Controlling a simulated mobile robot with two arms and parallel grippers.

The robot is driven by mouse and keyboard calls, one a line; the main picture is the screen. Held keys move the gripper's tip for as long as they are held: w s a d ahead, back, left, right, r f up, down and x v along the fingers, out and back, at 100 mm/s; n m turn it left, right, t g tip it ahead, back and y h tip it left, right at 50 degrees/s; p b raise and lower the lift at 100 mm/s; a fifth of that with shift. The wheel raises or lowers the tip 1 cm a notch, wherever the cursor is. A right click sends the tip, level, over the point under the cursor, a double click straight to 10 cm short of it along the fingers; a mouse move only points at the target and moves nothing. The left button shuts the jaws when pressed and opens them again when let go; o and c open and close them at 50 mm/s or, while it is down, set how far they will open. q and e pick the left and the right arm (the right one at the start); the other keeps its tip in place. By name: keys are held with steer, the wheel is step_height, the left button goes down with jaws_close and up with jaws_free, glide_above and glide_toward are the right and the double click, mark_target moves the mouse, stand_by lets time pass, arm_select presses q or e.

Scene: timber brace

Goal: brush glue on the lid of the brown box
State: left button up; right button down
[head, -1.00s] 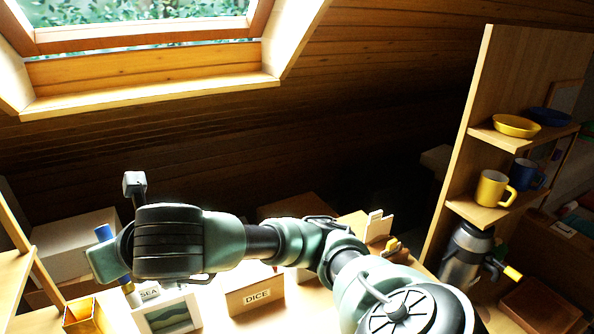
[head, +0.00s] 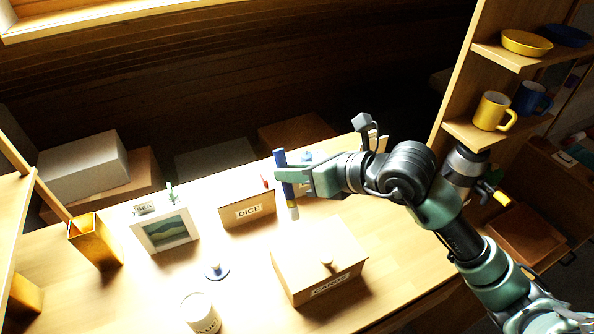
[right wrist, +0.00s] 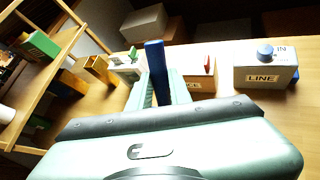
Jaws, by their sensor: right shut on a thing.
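The brown box (head: 306,274), labelled CARDS, stands at the table's front right in the head view. Its lid (head: 318,247) is on, with a small pale knob (head: 327,262). My right gripper (head: 287,175) is shut on a blue-handled brush (head: 283,164), held nearly upright with its pale tip down. In the head view the tip shows just behind the lid's back edge; I cannot tell its height above it. The right wrist view shows the blue handle (right wrist: 155,66) between the fingers, with the tip hidden. My left gripper is not in view.
A DICE box (head: 246,210), a SEA picture frame (head: 165,231) and an amber holder (head: 95,242) stand left. A white can (head: 200,313) and a blue-knobbed disc (head: 216,271) are nearer. A LINE box (right wrist: 264,75) stands behind. The table's middle is partly clear.

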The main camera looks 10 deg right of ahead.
mark_target(290, 192)
steer(key=shift+a+f+n+g+y, duration=0.3)
steer(key=shift+f+y, duration=0.1)
steer(key=shift+f, duration=0.15)
steer(key=shift+f+b, duration=0.55)
steer(key=shift+f, duration=0.1)
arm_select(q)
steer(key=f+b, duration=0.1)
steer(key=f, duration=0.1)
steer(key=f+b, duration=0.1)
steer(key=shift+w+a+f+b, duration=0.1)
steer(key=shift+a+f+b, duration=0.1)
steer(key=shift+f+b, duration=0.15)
arm_select(e)
step_height(290, 192, down, 4)
steer(key=shift+d+r, duration=0.1)
steer(key=shift+r, duration=0.1)
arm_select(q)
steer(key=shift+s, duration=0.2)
arm_select(e)
steer(key=shift+w, duration=0.1)
